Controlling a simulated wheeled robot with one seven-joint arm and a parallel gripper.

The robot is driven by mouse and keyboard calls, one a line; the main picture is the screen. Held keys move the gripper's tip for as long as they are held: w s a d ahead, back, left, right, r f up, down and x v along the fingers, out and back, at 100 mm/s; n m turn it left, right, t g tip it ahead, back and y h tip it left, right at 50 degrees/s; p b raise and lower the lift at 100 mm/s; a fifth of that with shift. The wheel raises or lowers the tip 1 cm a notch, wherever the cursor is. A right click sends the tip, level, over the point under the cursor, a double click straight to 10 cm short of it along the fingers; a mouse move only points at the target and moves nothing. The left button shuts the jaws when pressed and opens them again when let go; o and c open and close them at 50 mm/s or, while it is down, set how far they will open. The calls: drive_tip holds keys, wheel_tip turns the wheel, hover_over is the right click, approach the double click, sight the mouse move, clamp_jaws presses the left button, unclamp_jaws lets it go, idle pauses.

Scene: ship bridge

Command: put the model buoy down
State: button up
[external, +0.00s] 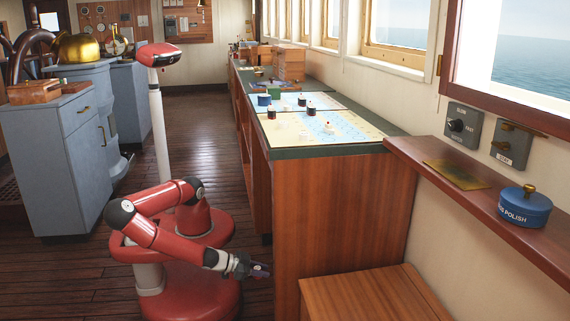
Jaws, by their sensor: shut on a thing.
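My gripper (246,267) hangs low at the end of my bent arm, beside the near end of the wooden chart table and below its top. It is shut on a small dark purplish thing with a bit of red, most likely the model buoy (262,270). The thing is small in the picture and partly covered by the fingers, so its shape is hard to tell. It is close to the table's side panel; I cannot tell whether it touches.
The chart table (335,149) bears charts (345,129), small dark pieces (311,110), a blue cylinder (264,100) and wooden boxes (290,66). A low wooden bench (372,295) stands at front right. A shelf (470,200) holds a blue polish tin (525,210). Grey-blue cabinets (75,150) stand left.

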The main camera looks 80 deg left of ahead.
drive_tip(key=w+a+r+n+y+p, duration=0.1)
drive_tip(key=w+a+r+n+y, duration=0.1)
drive_tip(key=w+a+r, duration=0.85)
drive_tip(key=w+a+r+n+y, duration=0.1)
drive_tip(key=w+a+r+y, duration=0.1)
drive_tip(key=w+a+r, duration=0.9)
drive_tip(key=w+a+f, duration=0.3)
drive_tip(key=a, duration=0.1)
wheel_tip(320, 180, down, 10)
drive_tip(key=s+n+g+y, duration=0.1)
drive_tip(key=s+n+y, duration=0.1)
drive_tip(key=shift+s+f+n+g+y, duration=0.2)
drive_tip(key=shift+f+n+g+y, duration=0.1)
drive_tip(key=shift+g, duration=0.1)
